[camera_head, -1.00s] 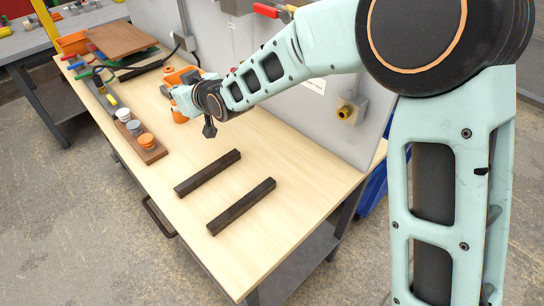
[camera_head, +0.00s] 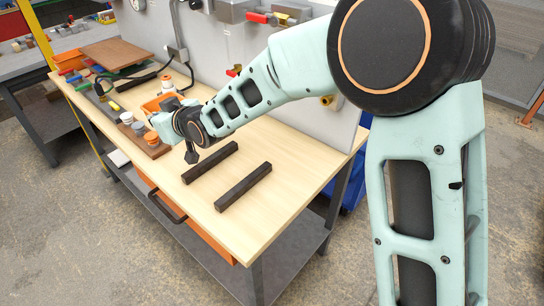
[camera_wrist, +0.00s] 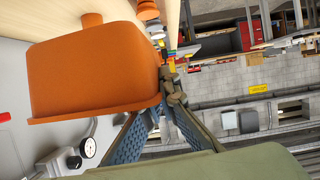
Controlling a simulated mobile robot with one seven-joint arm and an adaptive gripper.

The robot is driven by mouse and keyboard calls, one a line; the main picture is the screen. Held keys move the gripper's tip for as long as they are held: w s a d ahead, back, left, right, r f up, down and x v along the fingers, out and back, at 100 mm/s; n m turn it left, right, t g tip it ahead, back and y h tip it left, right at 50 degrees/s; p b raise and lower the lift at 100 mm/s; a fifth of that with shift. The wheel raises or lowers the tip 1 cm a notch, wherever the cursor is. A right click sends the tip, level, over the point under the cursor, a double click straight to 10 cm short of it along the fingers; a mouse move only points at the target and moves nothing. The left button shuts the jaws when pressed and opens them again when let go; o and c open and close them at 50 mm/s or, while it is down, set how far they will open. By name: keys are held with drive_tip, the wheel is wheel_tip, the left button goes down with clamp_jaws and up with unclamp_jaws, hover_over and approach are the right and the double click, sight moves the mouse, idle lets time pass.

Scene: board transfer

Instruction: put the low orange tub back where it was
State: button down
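The low orange tub (camera_wrist: 95,70) fills the upper left of the wrist view, tilted in the picture. In the head view, part of it (camera_head: 157,103) shows above the table's far half, behind my wrist. My gripper (camera_wrist: 168,92) has its two blue fingers closing together at the tub's rim, and seems shut on its edge. In the head view my wrist hides the fingertips and much of the tub. I cannot tell whether the tub touches the table.
Two dark bars (camera_head: 210,162) (camera_head: 243,187) lie parallel on the wooden table (camera_head: 262,222). A brown board with several small jars (camera_head: 138,129) lies along the front edge. A white and orange bottle (camera_head: 168,84) stands near the back panel. Boards (camera_head: 115,52) lie at the far end.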

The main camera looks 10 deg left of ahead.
drive_tip(key=w+d+f, duration=0.1)
drive_tip(key=d+f, duration=0.1)
drive_tip(key=d, duration=1.7)
drive_tip(key=w+d+f+m+t, duration=0.1)
drive_tip(key=d+f, duration=0.2)
drive_tip(key=d, duration=1.5)
drive_tip(key=w+d+f, duration=0.1)
drive_tip(key=d+f, duration=0.1)
drive_tip(key=d, duration=1.7)
drive_tip(key=shift+w+d+f+h, duration=0.15)
drive_tip(key=shift+w+d+h, duration=0.15)
drive_tip(key=shift+h, duration=0.1)
drive_tip(key=shift+s, duration=0.1)
